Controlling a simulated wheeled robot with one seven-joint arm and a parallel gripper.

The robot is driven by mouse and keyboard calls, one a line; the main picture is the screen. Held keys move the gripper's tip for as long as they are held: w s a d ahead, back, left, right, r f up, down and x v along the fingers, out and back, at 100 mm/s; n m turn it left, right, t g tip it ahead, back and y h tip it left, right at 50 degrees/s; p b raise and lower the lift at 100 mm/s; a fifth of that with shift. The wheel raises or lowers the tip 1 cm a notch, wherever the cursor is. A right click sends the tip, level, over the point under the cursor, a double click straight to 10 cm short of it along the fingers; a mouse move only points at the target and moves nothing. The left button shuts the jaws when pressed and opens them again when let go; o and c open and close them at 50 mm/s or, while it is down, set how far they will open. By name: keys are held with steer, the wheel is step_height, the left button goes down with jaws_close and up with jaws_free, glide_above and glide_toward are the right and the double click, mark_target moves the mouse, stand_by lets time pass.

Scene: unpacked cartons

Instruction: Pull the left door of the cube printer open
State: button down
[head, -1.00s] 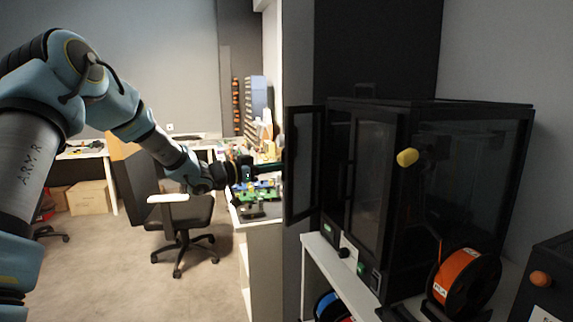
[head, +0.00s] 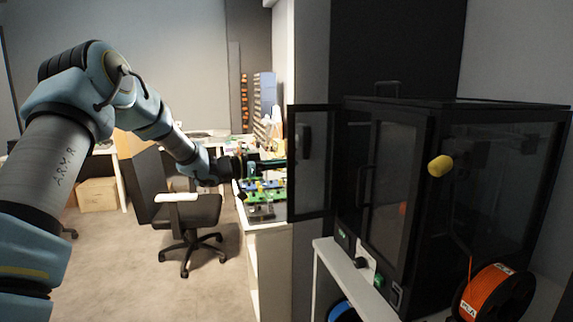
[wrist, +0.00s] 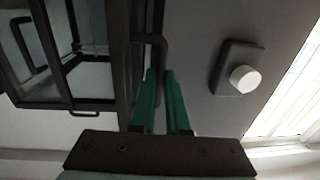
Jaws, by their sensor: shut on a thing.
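The cube printer (head: 487,190) is a black boxy machine with dark see-through panels. Its left door (head: 315,165) is a dark framed panel, swung out from the front and standing well open at the printer's left. My gripper (head: 284,163) is at the outer side of this door. In the wrist view its green fingers (wrist: 158,74) are closed on the door's dark bent handle (wrist: 150,39). The other front door (head: 388,185) looks shut. The printer's frame shows at the upper left of the wrist view (wrist: 70,104). In the head view, the handle grip is hidden.
The printer stands on a white table (head: 322,245). An orange filament spool (head: 497,290) sits in front of it at the right. A cluttered bench (head: 268,222) is behind the gripper, with an office chair (head: 188,212) to its left. Open floor lies at the left.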

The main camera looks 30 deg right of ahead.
steer(key=c, duration=0.9)
jaws_free()
steer(key=b+v, duration=0.4)
steer(key=v, duration=0.7)
steer(key=shift+w, duration=0.1)
